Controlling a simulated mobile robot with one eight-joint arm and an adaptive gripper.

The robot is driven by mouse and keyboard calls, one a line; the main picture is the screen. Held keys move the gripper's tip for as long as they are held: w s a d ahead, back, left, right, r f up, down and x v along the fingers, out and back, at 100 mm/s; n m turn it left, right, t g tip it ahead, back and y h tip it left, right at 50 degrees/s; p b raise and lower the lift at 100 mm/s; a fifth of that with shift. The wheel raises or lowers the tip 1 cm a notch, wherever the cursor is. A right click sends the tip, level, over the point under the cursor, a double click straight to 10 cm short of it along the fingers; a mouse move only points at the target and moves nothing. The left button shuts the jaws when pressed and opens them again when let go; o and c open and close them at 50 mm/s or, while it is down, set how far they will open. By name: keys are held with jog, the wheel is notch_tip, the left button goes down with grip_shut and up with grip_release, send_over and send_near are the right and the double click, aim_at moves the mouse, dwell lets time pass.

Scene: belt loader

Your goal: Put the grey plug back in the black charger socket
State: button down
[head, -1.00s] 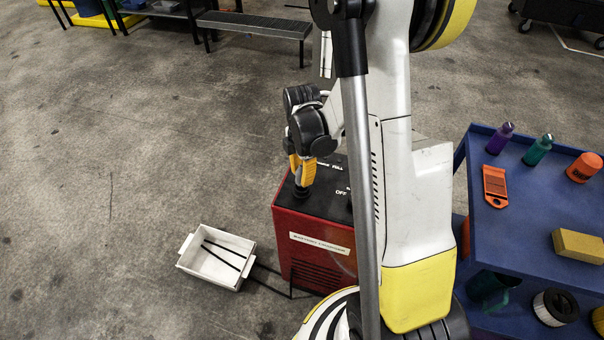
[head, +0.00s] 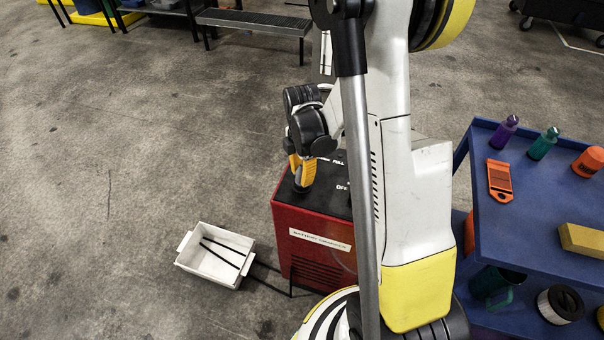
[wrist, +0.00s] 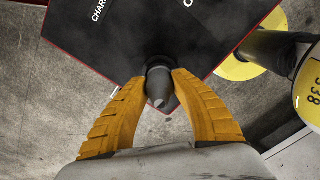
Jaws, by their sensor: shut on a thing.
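The grey plug (wrist: 160,88) is between the yellow fingertips of my gripper (wrist: 158,80) in the wrist view. My gripper is shut on it. The black charger socket (wrist: 159,61) shows as a dark round rim at the plug's far end, on the charger's black top. The plug end meets or overlaps the socket in this view; I cannot tell how deep it sits. In the head view my gripper (head: 302,172) points down at the top of the red battery charger (head: 315,222), near its left end. The plug is mostly hidden there.
A white tray (head: 184,264) with dark strips in it lies on the floor left of the charger. A dark cable runs on the floor between them. A blue cart (head: 530,205) with bottles, an orange tool and a yellow block stands at right. The floor at left is clear.

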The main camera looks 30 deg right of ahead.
jog(key=c, duration=1.1)
grip_release()
jog(key=shift+o, duration=0.2)
notch_tip(320, 180, up, 12)
jog(key=shift+r, duration=0.1)
